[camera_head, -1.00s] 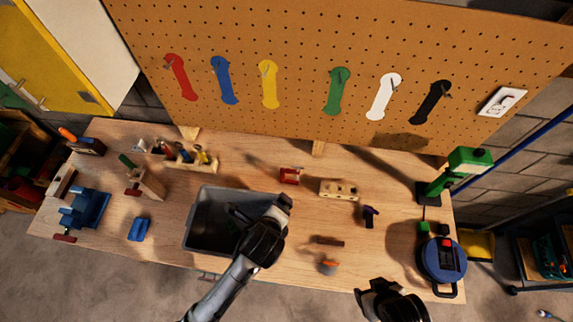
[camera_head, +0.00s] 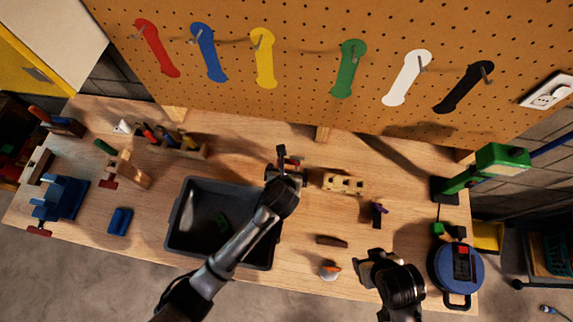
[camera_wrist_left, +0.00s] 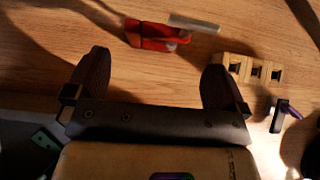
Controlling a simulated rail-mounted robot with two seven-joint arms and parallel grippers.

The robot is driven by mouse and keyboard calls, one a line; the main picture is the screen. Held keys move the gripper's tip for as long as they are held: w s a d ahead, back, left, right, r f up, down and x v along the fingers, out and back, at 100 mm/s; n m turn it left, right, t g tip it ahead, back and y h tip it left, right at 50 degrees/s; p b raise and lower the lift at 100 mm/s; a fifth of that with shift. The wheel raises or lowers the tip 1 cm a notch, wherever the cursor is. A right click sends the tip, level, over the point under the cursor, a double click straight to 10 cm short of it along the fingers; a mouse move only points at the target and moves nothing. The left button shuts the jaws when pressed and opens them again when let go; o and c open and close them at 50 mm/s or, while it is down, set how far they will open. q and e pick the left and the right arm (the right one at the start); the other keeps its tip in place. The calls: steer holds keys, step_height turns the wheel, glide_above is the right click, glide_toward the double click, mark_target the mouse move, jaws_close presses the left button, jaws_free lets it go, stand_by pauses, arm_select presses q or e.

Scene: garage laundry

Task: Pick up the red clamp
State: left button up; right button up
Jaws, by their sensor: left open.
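The red clamp (camera_head: 290,163) lies on the workbench near its back middle, partly hidden by my left gripper in the head view. In the left wrist view the red clamp (camera_wrist_left: 155,37) lies on the wood with a pale metal bar beside it, ahead of the fingertips. My left gripper (camera_head: 284,170) is open and empty. In the left wrist view its two fingers (camera_wrist_left: 155,78) stand wide apart, short of the clamp and not touching it. My right gripper (camera_head: 368,264) is over the bench's front edge; its jaws do not show clearly.
A grey bin (camera_head: 180,240) stands under my left arm. A wooden block with holes (camera_head: 343,184) and a small purple-and-black tool (camera_head: 378,214) lie right of the clamp. The pegboard (camera_head: 300,100) rises behind. Bare wood surrounds the clamp's left side.

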mark_target(289, 164)
arm_select(q)
steer(key=shift+a+x, duration=0.2)
steer(key=shift+x, duration=3.7)
steer(key=shift+s+f, duration=0.1)
steer(key=shift+f, duration=0.05)
steer(key=c, duration=1)
